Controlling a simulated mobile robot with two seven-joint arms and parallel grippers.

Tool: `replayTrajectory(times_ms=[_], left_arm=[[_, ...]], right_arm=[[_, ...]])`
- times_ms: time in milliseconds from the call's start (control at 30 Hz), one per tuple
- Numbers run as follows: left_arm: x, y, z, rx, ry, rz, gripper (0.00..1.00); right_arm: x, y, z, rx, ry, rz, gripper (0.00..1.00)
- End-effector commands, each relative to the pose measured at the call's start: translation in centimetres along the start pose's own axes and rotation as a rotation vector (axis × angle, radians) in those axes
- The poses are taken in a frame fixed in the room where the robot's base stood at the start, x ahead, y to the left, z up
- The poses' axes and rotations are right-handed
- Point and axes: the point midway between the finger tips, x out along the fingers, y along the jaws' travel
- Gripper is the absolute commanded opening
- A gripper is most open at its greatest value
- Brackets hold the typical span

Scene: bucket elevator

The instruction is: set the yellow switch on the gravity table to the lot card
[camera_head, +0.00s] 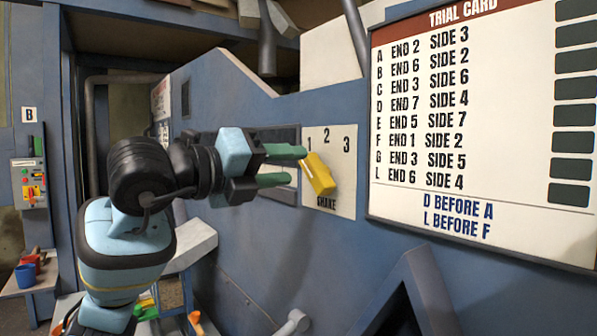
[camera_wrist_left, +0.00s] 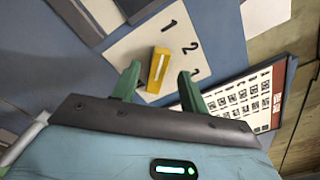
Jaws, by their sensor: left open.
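The yellow switch (camera_head: 318,175) sits on a white plate (camera_head: 343,190) marked 1, 2, 3, with the word SHAKE below. The switch is tilted, its upper end leaning left toward the 1. My left gripper (camera_head: 297,165) is open with green fingers, just left of the switch. In the left wrist view the switch (camera_wrist_left: 158,72) shows between the fingertips (camera_wrist_left: 160,73), with a white line on its face; I cannot tell whether they touch it. No card labelled as a lot card is readable. My right gripper is not in view.
A large trial card (camera_head: 470,130) with rows A to L hangs right of the plate. The blue machine panel (camera_head: 265,235) lies behind my left gripper. A control box (camera_head: 30,183) and a blue cup (camera_head: 25,275) stand at the far left.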

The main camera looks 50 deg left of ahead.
Motion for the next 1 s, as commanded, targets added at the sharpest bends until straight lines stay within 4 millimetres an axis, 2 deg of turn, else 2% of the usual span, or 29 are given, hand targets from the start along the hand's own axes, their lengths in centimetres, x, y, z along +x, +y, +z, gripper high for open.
replayTrajectory(times_ms=[133,400,1000], left_arm=[[-2.1,0.2,-0.2,0.001,0.000,0.003,0.44],[-4.4,0.1,-0.1,0.000,0.000,0.001,0.44],[-4.6,0.0,0.0,-0.001,0.000,0.000,0.44]], right_arm=[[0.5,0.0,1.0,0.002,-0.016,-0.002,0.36],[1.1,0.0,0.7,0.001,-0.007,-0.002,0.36],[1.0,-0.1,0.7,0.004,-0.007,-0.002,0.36]])
